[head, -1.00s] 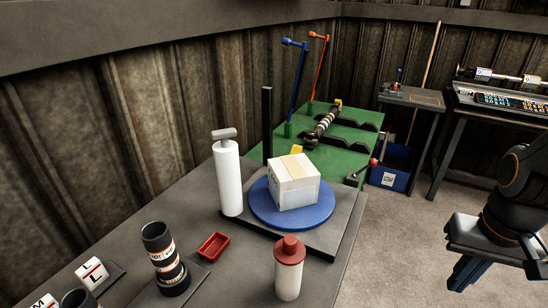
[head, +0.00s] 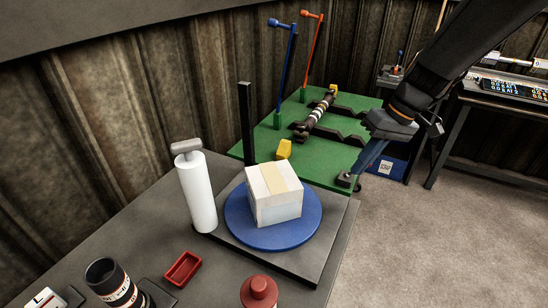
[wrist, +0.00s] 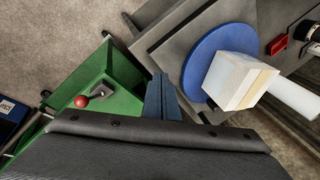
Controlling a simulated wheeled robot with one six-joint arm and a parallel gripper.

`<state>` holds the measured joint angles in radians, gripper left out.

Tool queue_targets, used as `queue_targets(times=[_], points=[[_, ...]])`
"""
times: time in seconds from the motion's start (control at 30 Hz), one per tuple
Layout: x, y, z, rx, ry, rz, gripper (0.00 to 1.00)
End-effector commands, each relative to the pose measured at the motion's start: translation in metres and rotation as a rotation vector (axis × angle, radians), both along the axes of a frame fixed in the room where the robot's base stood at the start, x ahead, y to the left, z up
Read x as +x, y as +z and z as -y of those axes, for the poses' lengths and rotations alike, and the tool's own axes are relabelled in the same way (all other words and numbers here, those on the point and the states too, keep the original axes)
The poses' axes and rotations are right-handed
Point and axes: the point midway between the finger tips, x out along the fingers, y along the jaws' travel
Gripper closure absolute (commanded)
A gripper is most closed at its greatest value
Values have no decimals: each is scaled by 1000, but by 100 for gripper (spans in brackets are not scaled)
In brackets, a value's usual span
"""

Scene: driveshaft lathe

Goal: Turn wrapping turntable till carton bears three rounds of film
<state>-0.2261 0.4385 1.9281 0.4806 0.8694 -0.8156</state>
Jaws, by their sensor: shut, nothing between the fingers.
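The carton (head: 274,195), white with a tan tape strip on top, sits on the round blue turntable (head: 240,232). A paler patch shows low on its side; I cannot tell whether it is film. The white film roll (head: 198,195) stands upright with a grey handle, just left of the turntable. My gripper (head: 360,172) is shut and empty, pointing down near the green bench's front corner, right of the turntable and apart from it. In the wrist view its blue fingers (wrist: 163,98) are together, with the carton (wrist: 238,80) and turntable (wrist: 197,72) to the right.
A red-knobbed lever (wrist: 82,101) stands on the green bench (head: 260,137), close to my gripper. A red tray (head: 183,268) and a red-capped bottle (head: 258,290) stand nearer me. Open floor (head: 410,230) lies to the right.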

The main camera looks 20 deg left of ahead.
Motion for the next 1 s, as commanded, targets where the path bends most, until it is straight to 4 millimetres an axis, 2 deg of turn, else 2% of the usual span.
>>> queue_targets(times=[0.03,0.1,0.2,0.3,0.4,0.57,1.0], points=[[12,5,-31,53,80,5,100],[24,12,-67,127,183,18,100],[35,22,-109,219,303,41,100],[40,28,-138,284,384,60,100],[42,32,-153,320,429,72,100],[40,26,-164,333,446,76,100],[19,-39,-208,330,444,73,100]])
